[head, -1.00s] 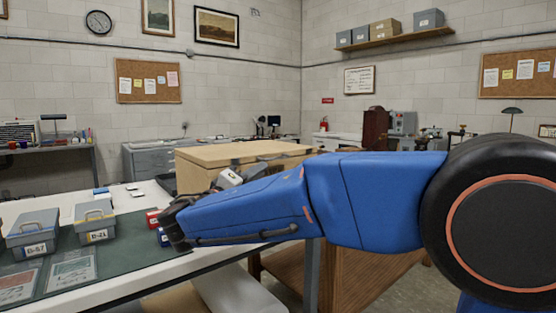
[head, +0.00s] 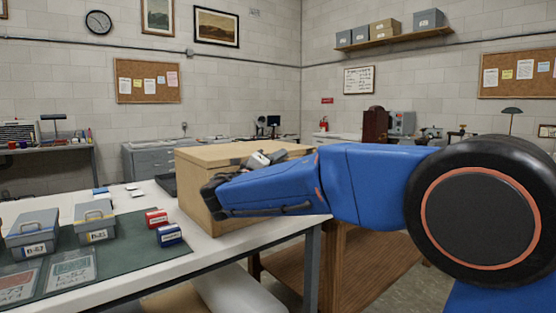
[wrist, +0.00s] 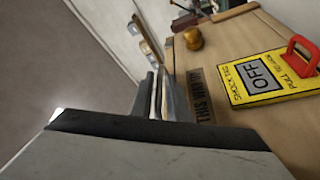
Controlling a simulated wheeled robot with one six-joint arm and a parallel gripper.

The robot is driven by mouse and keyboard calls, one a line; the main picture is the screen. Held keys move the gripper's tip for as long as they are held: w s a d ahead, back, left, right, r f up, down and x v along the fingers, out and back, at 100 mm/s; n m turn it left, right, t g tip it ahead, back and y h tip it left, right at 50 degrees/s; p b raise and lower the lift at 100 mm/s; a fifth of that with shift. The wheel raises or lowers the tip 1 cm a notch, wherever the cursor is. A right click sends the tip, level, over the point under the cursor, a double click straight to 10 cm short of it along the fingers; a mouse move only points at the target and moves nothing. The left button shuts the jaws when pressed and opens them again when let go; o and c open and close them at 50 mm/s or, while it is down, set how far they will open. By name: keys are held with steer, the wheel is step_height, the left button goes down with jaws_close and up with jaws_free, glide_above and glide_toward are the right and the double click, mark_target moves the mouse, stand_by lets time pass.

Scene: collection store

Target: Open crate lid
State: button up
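The wooden crate (head: 197,207) stands on the white table, its lid (head: 215,153) lying flat and looking closed in the head view. My gripper (head: 209,194) is in front of the crate's near side, and my arm covers much of that side. In the wrist view, the fingers of my gripper (wrist: 160,95) are close together with nothing visible held. Whether the fingers touch the crate cannot be told.
Two grey boxes (head: 32,232) (head: 95,222), a red box (head: 157,217) and a blue box (head: 168,235) sit on the green mat (head: 130,255) left of the crate. A dark tray (head: 167,184) lies behind. The table's front edge (head: 235,243) runs below my arm.

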jaws_close()
stand_by(1.4)
